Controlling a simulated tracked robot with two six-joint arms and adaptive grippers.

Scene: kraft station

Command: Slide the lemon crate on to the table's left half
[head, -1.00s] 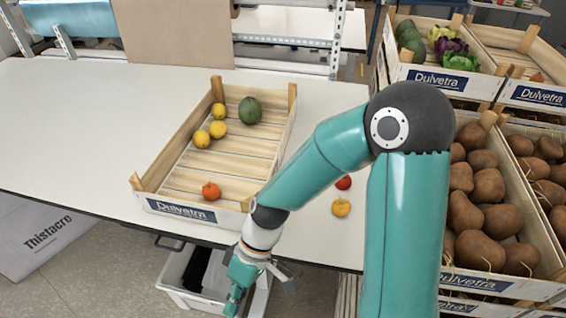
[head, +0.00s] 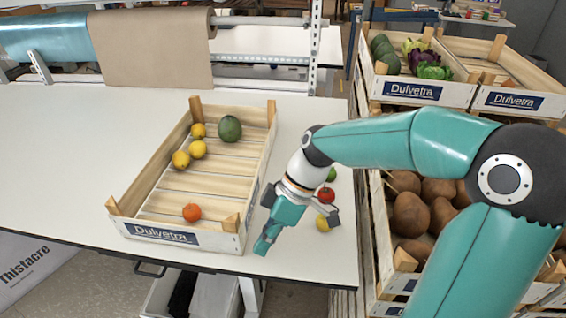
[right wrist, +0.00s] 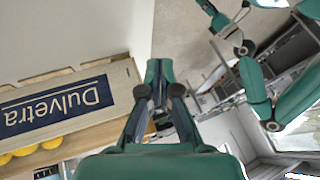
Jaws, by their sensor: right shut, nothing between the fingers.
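The lemon crate (head: 160,233) is a shallow wooden crate with a blue "Dulvetra" label, standing on the white table near its front edge. It holds several lemons (head: 197,149), a dark green fruit (head: 229,128) and an orange fruit (head: 191,212). My right gripper (head: 262,246) points down just right of the crate's front right corner, shut and empty. In the right wrist view, its closed fingertips (right wrist: 159,70) lie right of the crate's labelled wall (right wrist: 75,100), with a gap between in the picture.
A red fruit (head: 326,195), a yellow one (head: 322,223) and a green one (head: 331,174) lie right of the crate, close to my right wrist. The table's left part (head: 60,160) is clear. Stacked produce crates (head: 405,90) stand at the right. A paper roll (head: 150,50) is behind.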

